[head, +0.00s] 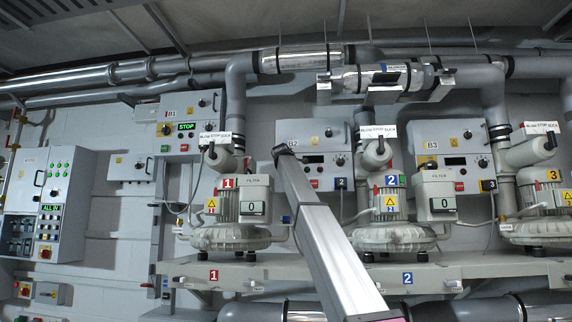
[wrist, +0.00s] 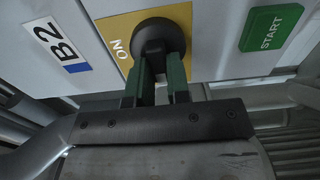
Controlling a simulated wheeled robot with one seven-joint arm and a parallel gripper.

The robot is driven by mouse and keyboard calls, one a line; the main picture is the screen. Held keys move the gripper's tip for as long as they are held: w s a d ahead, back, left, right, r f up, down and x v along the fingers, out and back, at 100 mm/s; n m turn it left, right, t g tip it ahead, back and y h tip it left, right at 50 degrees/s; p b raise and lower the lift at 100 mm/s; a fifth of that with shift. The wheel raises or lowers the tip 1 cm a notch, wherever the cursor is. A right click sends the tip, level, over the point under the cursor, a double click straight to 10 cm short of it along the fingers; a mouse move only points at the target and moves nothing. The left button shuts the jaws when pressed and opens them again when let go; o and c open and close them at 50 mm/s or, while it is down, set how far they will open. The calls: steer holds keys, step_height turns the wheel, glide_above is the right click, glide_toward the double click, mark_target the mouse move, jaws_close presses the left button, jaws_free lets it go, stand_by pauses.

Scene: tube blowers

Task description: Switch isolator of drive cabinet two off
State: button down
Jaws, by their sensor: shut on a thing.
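Drive cabinet two, labelled B2 (head: 318,140), is a light grey box on the wall behind blower 2. My arm reaches up to it in the head view, and my gripper (head: 284,150) is at its left side, too small there to show the fingers. In the wrist view the B2 label (wrist: 60,45) is at the upper left. The isolator's black round knob (wrist: 157,38) sits on a yellow plate (wrist: 115,28) with the word ON. My gripper (wrist: 161,75) has its two green fingers shut on the knob, which hides part of the plate. The knob's pointer direction cannot be told.
A green START button (wrist: 271,28) is right of the knob. In the head view, cabinet B1 (head: 188,125) with a lit STOP display is to the left and cabinet B3 (head: 450,142) to the right. Blower 2 (head: 392,235) stands on the bench beside my arm.

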steer(key=c, duration=1.1)
jaws_free()
steer(key=shift+s, duration=0.15)
steer(key=s, duration=1)
steer(key=shift+s+a, duration=0.2)
steer(key=shift+s, duration=0.1)
steer(key=shift+s, duration=0.1)
